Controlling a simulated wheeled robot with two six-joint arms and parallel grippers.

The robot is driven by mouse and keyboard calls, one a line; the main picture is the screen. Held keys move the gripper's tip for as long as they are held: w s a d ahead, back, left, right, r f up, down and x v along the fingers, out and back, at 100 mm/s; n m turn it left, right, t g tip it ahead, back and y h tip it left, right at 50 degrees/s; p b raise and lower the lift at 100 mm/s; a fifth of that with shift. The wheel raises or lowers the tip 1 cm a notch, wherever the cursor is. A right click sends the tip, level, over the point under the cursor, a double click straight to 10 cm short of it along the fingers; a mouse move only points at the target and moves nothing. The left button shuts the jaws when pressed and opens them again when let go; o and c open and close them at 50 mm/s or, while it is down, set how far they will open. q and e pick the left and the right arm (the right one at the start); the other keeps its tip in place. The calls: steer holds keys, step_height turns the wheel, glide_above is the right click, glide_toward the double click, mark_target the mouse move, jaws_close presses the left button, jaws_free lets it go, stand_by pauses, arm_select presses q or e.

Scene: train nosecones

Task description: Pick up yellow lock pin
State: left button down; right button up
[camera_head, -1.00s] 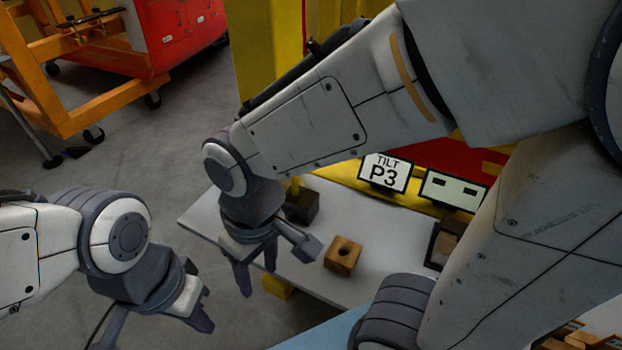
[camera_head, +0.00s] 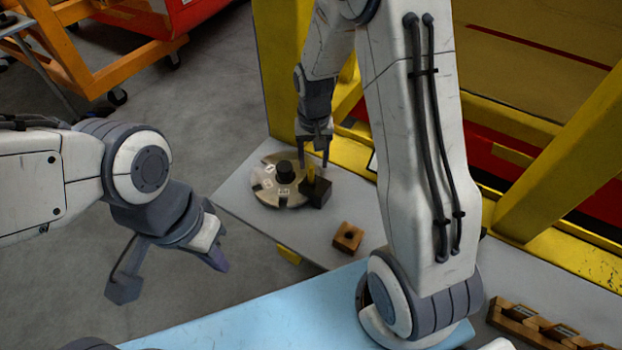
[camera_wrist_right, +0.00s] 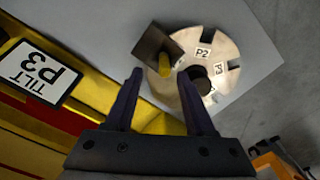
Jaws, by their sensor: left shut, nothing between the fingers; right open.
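The yellow lock pin (camera_head: 311,174) stands upright in a dark block (camera_head: 319,194) on the grey table, and shows in the right wrist view (camera_wrist_right: 166,66). My right gripper (camera_head: 313,163) is open and points down just above the pin. In the right wrist view, its two fingertips (camera_wrist_right: 160,74) appear on either side of the pin, with visible room around it. I cannot tell how far above the pin they are. My left gripper (camera_head: 217,260) is shut and empty, off the table's left side above the floor.
A round slotted metal disc (camera_head: 265,188) with labels and a black knob (camera_head: 284,171) sits right beside the block. A wooden block with a hole (camera_head: 347,237) lies nearer. A yellow frame (camera_head: 285,75) stands behind the table. The P3 tilt sign (camera_wrist_right: 40,72) is at left in the wrist view.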

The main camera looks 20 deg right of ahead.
mark_target(311, 167)
steer(key=shift+a+f, duration=0.15)
steer(key=shift+f, duration=0.2)
steer(key=f+p, duration=0.2)
steer(key=f, duration=0.1)
steer(key=shift+a+f, duration=0.2)
steer(key=shift+f, duration=0.5)
jaws_close()
